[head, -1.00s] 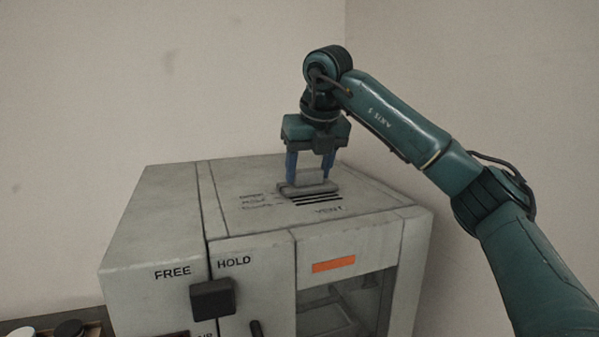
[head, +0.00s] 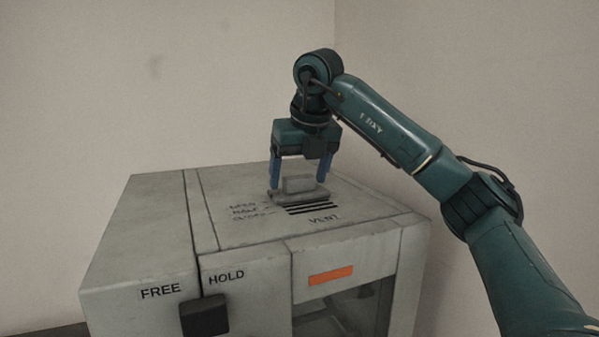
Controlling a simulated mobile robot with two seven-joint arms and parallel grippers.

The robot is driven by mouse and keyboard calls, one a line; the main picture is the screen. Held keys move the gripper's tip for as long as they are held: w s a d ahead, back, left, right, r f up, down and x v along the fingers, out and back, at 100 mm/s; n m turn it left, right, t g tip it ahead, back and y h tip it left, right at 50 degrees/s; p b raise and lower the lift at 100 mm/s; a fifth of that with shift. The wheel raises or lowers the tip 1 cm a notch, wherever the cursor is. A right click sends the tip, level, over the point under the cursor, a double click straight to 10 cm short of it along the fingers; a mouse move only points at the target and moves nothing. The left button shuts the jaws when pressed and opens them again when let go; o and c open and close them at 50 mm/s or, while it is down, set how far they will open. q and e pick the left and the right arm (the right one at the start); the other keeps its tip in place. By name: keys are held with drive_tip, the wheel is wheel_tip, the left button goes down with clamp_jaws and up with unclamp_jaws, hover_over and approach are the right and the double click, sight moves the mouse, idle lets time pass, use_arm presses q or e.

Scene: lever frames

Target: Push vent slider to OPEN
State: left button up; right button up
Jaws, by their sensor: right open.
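The vent slider (head: 299,187) is a grey plate with a raised block on top of the machine, at the far end of the dark vent slots (head: 312,209). The word VENT is printed in front of the slots. Three small labels stand to the left of the slider, too blurred to read surely. My right gripper (head: 298,186) points down over the slider with its blue fingers apart, one on each side of the raised block. I cannot tell whether the fingers touch it. My left gripper is not in view.
The grey machine (head: 140,235) has a black knob (head: 204,315) at its front below FREE and HOLD. An orange label (head: 330,275) sits above a dark window (head: 345,315). Walls stand behind; the left of the machine's top is clear.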

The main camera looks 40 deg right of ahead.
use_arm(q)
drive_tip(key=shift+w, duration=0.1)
use_arm(e)
drive_tip(key=shift+s+r, duration=0.1)
drive_tip(key=shift+r, duration=0.15)
use_arm(q)
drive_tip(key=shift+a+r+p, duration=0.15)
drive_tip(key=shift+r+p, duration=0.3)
drive_tip(key=shift+p, duration=0.6)
use_arm(e)
drive_tip(key=v, duration=1.2)
drive_tip(key=shift+s+r, duration=0.15)
drive_tip(key=shift+r, duration=0.1)
